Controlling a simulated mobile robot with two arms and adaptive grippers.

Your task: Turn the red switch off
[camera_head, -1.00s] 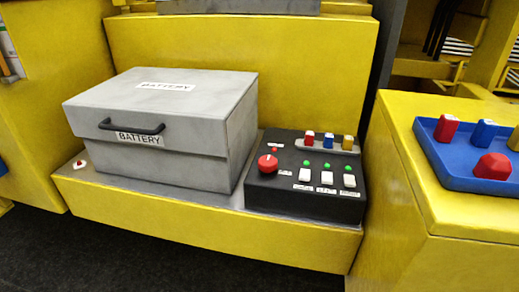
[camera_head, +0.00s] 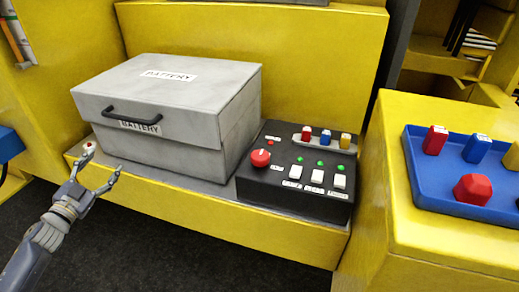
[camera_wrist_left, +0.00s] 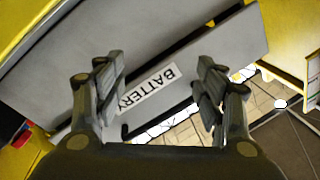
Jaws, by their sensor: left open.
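The black control box (camera_head: 300,196) sits on the yellow ledge, right of the grey battery box (camera_head: 170,110). A round red switch knob (camera_head: 260,158) is on its left top, with a small red light (camera_head: 270,142) behind it. My left gripper (camera_head: 102,164) is open and empty at the ledge's left end, in front of the battery box and well left of the knob. One fingertip appears close to a small white-and-red button (camera_head: 88,149); I cannot tell if they touch. In the left wrist view, the open fingers (camera_wrist_left: 160,84) face the BATTERY label; the knob is not recognisable there.
The control box also bears red, blue and yellow blocks, green lights and white switches (camera_head: 317,176). The battery box's black handle (camera_head: 131,121) juts forward. A blue tray (camera_head: 470,190) with coloured parts stands on the right yellow block. Space before the ledge is free.

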